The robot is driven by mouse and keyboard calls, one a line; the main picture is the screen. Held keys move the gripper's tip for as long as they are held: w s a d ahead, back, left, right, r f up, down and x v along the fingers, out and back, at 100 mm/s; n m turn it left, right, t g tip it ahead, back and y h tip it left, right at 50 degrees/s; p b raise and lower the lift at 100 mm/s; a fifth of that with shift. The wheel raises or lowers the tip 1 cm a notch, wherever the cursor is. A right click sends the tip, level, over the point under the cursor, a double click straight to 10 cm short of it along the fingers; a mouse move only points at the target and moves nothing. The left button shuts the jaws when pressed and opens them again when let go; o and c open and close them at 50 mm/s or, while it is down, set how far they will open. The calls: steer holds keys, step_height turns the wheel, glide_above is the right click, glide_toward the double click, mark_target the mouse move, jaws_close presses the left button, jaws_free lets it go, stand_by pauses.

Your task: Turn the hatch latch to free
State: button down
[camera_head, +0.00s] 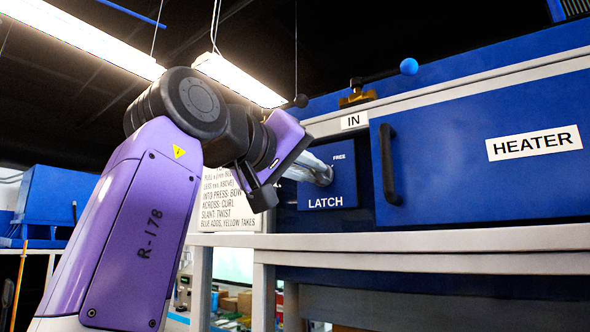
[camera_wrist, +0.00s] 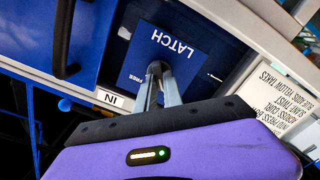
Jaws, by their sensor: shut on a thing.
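The blue latch panel (camera_head: 340,190), marked LATCH and FREE, is set in the machine front left of the heater hatch. It also shows upside down in the wrist view (camera_wrist: 180,52). My gripper (camera_head: 326,174) reaches the panel from the left, its pale metal fingers close together. In the wrist view the fingertips (camera_wrist: 158,70) are shut on the latch knob at the panel's middle. The fingers hide most of the knob, so I cannot tell which way it points. The FREE mark is at the panel's upper right in the head view.
The blue hatch (camera_head: 480,150) marked HEATER, with a black handle (camera_head: 390,165), stands right of the panel. A lever with a blue ball (camera_head: 408,66) sits above, by the IN label (camera_head: 354,121). A white instruction sign (camera_head: 228,205) is partly behind my arm. A pale ledge (camera_head: 420,242) runs below.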

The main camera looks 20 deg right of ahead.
steer(key=shift+s+d+f+m+p, duration=0.15)
steer(key=shift+m+p, duration=0.55)
steer(key=shift+m, duration=3.45)
steer(key=shift+s+r+m+p, duration=0.1)
steer(key=shift+m+p, duration=0.55)
steer(key=shift+m, duration=3.5)
steer(key=c, duration=1.5)
jaws_free()
steer(key=shift+s, duration=0.1)
steer(key=shift+b+v, duration=1.2)
steer(key=shift+v, duration=2.65)
